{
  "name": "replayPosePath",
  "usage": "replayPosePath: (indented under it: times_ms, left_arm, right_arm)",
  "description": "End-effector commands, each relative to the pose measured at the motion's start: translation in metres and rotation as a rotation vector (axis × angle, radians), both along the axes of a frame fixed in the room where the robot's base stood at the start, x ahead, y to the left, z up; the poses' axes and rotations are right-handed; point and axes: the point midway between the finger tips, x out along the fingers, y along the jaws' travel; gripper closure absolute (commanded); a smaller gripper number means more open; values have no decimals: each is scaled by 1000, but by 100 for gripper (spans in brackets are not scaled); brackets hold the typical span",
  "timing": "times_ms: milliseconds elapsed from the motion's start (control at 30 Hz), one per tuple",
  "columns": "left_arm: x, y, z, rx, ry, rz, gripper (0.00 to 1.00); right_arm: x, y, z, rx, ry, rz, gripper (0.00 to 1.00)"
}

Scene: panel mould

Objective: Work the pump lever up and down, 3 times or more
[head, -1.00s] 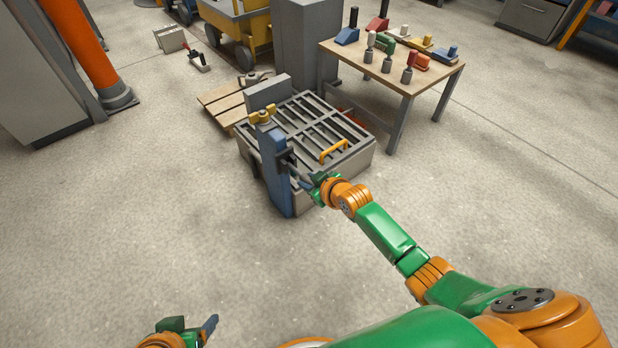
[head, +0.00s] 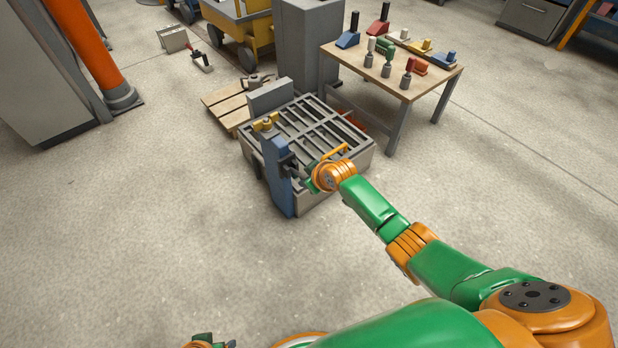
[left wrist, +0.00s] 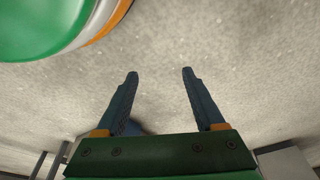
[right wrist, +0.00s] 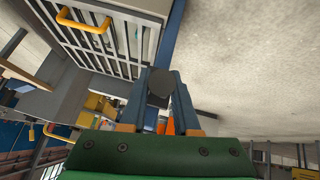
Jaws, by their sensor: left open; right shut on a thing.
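The pump is a blue upright post (head: 277,178) with a yellow piece on top, at the near left corner of the grey mould. The dark pump lever (right wrist: 160,86) has its end between my right fingers in the right wrist view. My right gripper (head: 306,178) is shut on that lever end, just right of the post; in the head view my wrist partly hides the lever. My left gripper (left wrist: 160,75) is open and empty over bare floor in the left wrist view. Only a bit of it shows at the bottom edge of the head view.
The grey slatted mould (head: 348,167) with a yellow handle (right wrist: 83,20) stands beside the post. A wooden table (head: 448,72) with several coloured tools stands behind right. A wooden pallet (head: 223,105) lies behind the mould. The floor left and in front is clear.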

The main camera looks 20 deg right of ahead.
Motion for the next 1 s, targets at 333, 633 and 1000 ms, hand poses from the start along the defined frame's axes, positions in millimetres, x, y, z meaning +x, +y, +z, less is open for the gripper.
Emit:
replayPosePath:
  times_ms: [333, 633, 1000]
  left_arm:
    - [-11, 3, -18, 5, 14, -2, 30]
    - [-14, 3, -21, 6, 16, -3, 30]
    - [-13, 3, -21, 7, 17, -3, 30]
  right_arm:
    - [3, 1, 11, -41, 112, 1, 100]
    - [4, 1, 12, -48, 130, 1, 100]
    - [5, 1, 12, -49, 129, 0, 40]
